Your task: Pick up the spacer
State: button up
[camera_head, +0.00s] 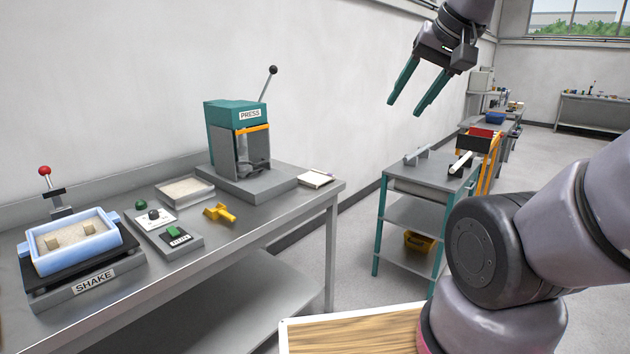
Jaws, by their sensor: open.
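My gripper (405,108) hangs in the air at the upper middle, its two teal fingers apart and nothing between them. It is well above the floor, with the wall behind it. I cannot tell for certain which thing is the spacer. A small yellow piece (220,212) lies on the grey bench in front of the press, away from my gripper. Two small tan blocks stand in a pale blue tray (77,258) of light granular material on the shaker at the left.
The teal press (237,125) stands on the bench (262,226). Beside it are a shallow tray (185,190), a green knob and a small labelled panel (180,240). A shelved cart (430,175) stands right of the bench. A wooden-topped surface (350,335) is near the bottom.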

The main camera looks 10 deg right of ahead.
aim_at(51, 242)
jog(key=u, duration=1.7)
jog(key=i+j+u, duration=0.1)
jog(key=i, duration=0.45)
jog(key=i+j+u, duration=0.1)
jog(key=i+j, duration=0.15)
jog(key=i, duration=0.35)
